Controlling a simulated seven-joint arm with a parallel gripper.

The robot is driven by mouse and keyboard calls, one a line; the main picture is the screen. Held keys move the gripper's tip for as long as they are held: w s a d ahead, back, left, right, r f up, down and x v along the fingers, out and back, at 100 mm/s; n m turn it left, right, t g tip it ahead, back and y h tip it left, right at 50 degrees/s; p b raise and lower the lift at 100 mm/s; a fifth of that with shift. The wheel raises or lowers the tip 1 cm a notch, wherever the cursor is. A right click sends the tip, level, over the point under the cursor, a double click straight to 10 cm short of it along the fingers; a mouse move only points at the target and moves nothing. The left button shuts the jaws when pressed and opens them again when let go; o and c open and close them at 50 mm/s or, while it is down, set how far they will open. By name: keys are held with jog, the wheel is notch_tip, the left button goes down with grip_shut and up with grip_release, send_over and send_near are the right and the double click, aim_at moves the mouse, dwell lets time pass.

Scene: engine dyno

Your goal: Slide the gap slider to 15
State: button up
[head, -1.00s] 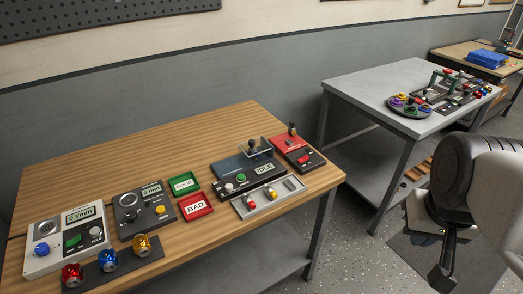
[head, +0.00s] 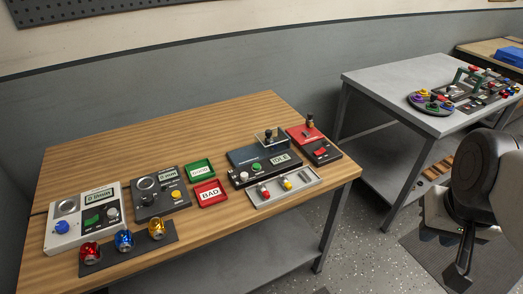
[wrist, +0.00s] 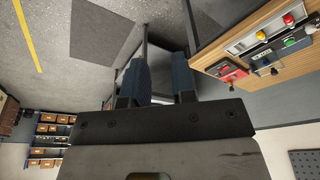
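No slider marked as gap can be made out; the labels are too small to read. On the wooden table, a white box (head: 84,222) has a display, a green part and a blue knob. A dark box (head: 160,192) beside it has a dial, a small display and a yellow knob. Farther right, a dark unit (head: 260,160) has an IDLE display and a clear plate on top. A red-and-black unit (head: 314,145) with an upright black knob stands beside it. My gripper (wrist: 157,82) is open and empty in the wrist view, over the floor, away from the devices.
The wooden table (head: 110,170) also holds a green tray (head: 199,171), a red BAD tray (head: 210,192), a grey tray (head: 284,188) and a strip with three coloured knobs (head: 122,240). A grey table (head: 385,84) at right carries several devices. Floor separates the tables.

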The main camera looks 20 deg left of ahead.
jog(key=o, duration=0.5)
jog(key=shift+w+a, duration=0.3)
jog(key=shift+w, duration=0.25)
jog(key=shift+c, duration=0.2)
jog(key=shift+g, duration=0.4)
jog(key=w+a, duration=0.2)
jog(key=w, duration=0.1)
jog(key=w+a, duration=0.5)
jog(key=w, duration=0.1)
jog(key=shift+w+a, duration=0.25)
jog(key=shift+w, duration=0.05)
jog(key=g, duration=0.2)
send_over(244, 174)
jog(key=f, duration=1.4)
jog(key=shift+d+f, duration=0.25)
jog(key=shift+d, duration=0.1)
jog(key=shift+a+f, duration=0.15)
jog(key=shift+a, duration=0.2)
jog(key=shift+f, duration=0.1)
jog(key=shift+f, duration=3.8)
